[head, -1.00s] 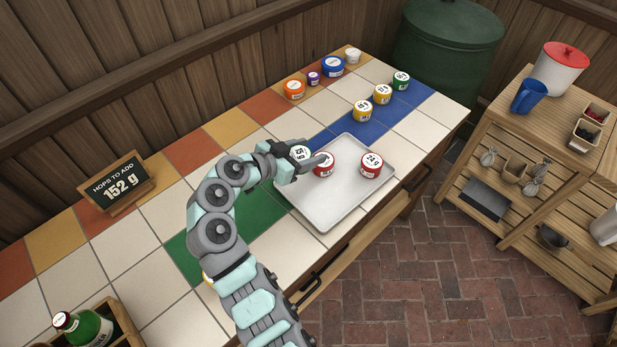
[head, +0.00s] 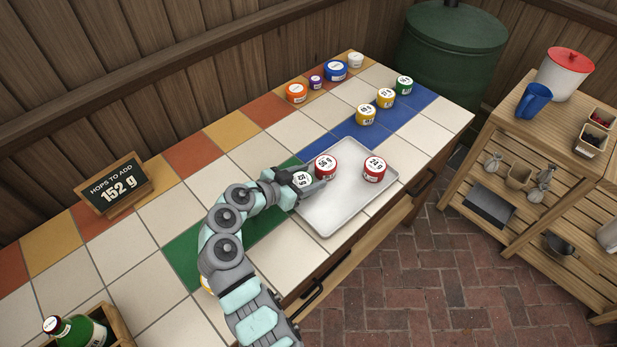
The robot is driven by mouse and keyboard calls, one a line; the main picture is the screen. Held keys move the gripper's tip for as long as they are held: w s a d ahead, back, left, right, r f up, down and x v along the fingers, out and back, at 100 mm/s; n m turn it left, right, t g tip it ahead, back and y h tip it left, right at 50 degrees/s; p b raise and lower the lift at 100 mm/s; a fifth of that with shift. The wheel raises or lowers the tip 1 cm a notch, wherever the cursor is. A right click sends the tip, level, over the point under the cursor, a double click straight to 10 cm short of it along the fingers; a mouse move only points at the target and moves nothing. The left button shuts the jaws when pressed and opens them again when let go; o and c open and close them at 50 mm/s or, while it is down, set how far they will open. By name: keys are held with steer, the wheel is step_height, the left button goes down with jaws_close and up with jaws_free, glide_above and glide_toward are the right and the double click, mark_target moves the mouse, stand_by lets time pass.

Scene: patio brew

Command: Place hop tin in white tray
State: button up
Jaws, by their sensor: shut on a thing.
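My gripper (head: 312,187) is shut on a hop tin (head: 302,178) with a white labelled lid. Its side is mostly hidden by the fingers, and the label is too small to read surely. The gripper and tin are at the left part of the white tray (head: 335,218); I cannot tell whether the tin touches the tray floor. Two red tins stand upright in the tray: one (head: 326,167) close to my gripper, marked about 56 g, and one (head: 374,169) at the right, marked 24 g. A sign (head: 113,184) reads "HOPS TO ADD 152 g".
Two yellow tins (head: 366,115) (head: 386,98) and a green tin (head: 404,85) stand on blue tiles. Orange (head: 297,93), purple (head: 316,83), blue (head: 336,71) and white (head: 356,60) containers line the back. A yellow item (head: 205,284) is partly behind my arm. The tray's near half is clear.

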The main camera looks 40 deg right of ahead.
steer(key=o, duration=1.1)
steer(key=shift+f, duration=0.1)
steer(key=shift+c, duration=0.2)
steer(key=shift+a+r, duration=0.3)
steer(key=p+v, duration=0.2)
steer(key=v, duration=0.9)
steer(key=shift+a, duration=0.2)
